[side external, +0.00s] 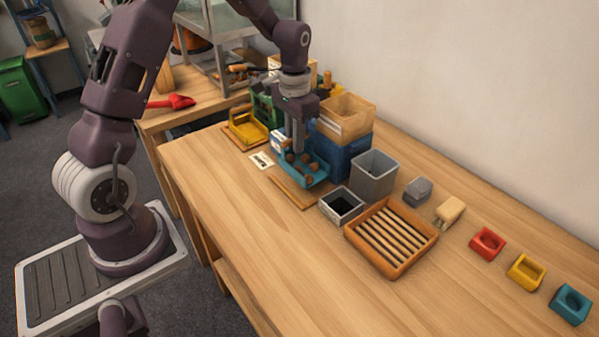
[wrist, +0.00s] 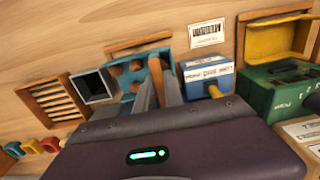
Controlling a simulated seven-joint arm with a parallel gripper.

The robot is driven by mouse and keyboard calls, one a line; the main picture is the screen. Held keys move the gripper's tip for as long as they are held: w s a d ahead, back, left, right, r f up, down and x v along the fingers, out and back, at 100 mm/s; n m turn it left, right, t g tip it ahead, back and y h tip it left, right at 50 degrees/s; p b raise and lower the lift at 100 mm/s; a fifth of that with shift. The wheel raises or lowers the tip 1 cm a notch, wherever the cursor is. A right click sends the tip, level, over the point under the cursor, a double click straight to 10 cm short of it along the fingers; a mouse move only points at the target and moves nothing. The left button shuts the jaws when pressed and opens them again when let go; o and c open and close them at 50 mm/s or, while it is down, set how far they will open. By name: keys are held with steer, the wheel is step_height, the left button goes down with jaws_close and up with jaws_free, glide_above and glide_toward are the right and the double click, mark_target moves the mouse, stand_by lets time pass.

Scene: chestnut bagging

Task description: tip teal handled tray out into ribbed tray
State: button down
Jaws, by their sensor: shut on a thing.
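The teal handled tray (side external: 319,181) holds several brown chestnuts (side external: 305,158) and looks close to level near the middle of the bench.
A dark-lined square bin (side external: 341,204) and a tall grey bin (side external: 372,176) stand between the trays. A wooden board (side external: 291,192) lies by the teal tray. A blue crate (side external: 345,158) with a wooden box (side external: 345,116) stands behind. The front bench is clear.

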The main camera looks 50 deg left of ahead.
steer(key=shift+r, duration=0.45)
step_height(320, 180, up, 21)
steer(key=w+d+m+t, duration=0.1)
steer(key=w+d+m, duration=0.3)
steer(key=d+m, duration=0.75)
steer(key=w+d+m, duration=0.3)
steer(key=d+m, duration=0.3)
steer(key=d, duration=1.1)
step_height(320, 180, down, 18)
steer(key=s+r+t, duration=0.1)
steer(key=s+t, duration=0.6)
steer(key=t, duration=0.1)
steer(key=shift+a+t, duration=0.15)
steer(key=shift+t, duration=0.15)
